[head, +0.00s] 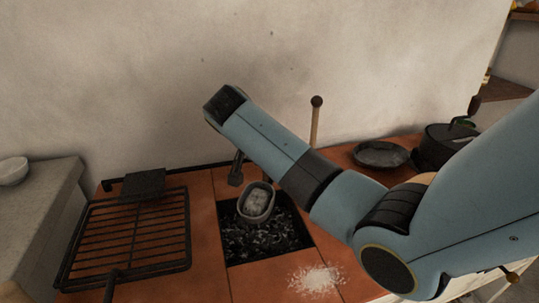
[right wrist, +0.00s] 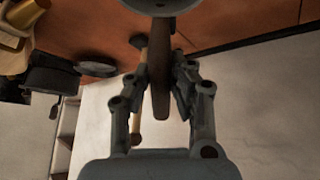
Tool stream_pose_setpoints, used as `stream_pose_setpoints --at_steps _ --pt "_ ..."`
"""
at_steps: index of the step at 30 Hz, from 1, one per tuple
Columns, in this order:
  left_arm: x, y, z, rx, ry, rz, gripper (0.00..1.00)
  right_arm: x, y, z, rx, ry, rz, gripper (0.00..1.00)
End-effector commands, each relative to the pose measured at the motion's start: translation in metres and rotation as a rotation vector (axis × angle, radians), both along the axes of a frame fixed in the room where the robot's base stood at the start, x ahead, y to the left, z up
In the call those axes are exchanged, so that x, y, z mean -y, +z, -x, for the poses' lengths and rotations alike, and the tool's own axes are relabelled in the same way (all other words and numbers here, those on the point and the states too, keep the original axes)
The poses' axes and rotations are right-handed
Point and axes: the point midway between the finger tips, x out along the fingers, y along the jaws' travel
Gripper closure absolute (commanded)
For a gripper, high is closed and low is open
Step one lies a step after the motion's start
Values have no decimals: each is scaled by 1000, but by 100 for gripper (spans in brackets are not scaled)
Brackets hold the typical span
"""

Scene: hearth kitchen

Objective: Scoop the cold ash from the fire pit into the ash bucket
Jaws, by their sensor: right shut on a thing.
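A grey metal scoop (head: 257,203) is over the fire pit (head: 265,246), which holds dark coals flecked with pale ash. A light grey load of ash shows in the scoop's bowl. My right gripper (right wrist: 160,85) is shut on the scoop's brown handle (right wrist: 161,62) in the right wrist view. In the head view, my right arm hides most of that gripper and the handle. Pale ash (head: 317,279) lies spilled on the tiles in front of the pit. I cannot identify an ash bucket for certain. My left gripper is out of view.
A black grate (head: 135,238) lies left of the pit. An upright wooden stick (head: 315,125) stands behind it. A dark dish (head: 380,154) and dark pot (head: 440,150) are at the back right. A white bowl (head: 13,171) sits on the left counter.

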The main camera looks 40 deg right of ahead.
Motion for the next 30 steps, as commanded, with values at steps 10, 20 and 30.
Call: stream_pose_setpoints --at_steps 10,20,30 --pt "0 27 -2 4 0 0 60 0 21 0 -22 0 -46 100" --pt "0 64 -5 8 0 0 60 0 48 -1 -59 2 -121 100" --pt "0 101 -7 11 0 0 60 0 76 0 -99 3 -200 100"
